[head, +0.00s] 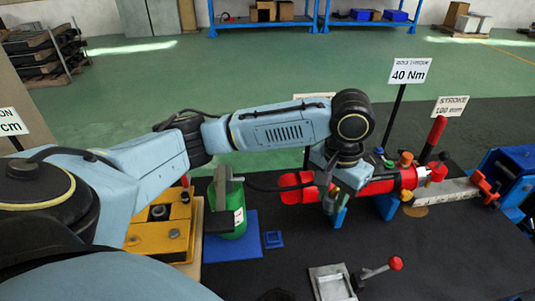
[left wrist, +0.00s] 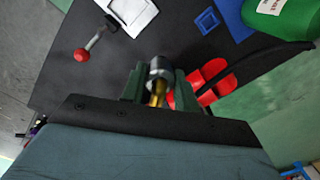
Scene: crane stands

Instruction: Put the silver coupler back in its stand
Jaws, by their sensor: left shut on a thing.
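My left gripper (head: 333,199) is in front of the red cylinder in the head view, with its fingers pointing down. In the left wrist view, its green fingers (left wrist: 158,88) are shut on the silver coupler (left wrist: 158,68), a short metal piece with a brass-coloured part below it. The arm and fingers hide the coupler in the head view. I cannot tell for certain which fixture is its stand. A small blue square frame (head: 273,239) lies on the dark table, and it also shows in the left wrist view (left wrist: 207,20). My right gripper is not in view.
A red cylinder (head: 385,187) lies on blue supports behind the gripper. A green canister (head: 232,215) stands on a blue mat (head: 222,248). A pale plate (head: 328,283) with a red-knobbed lever (head: 395,263) is at the front. The dark table is clear at front right.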

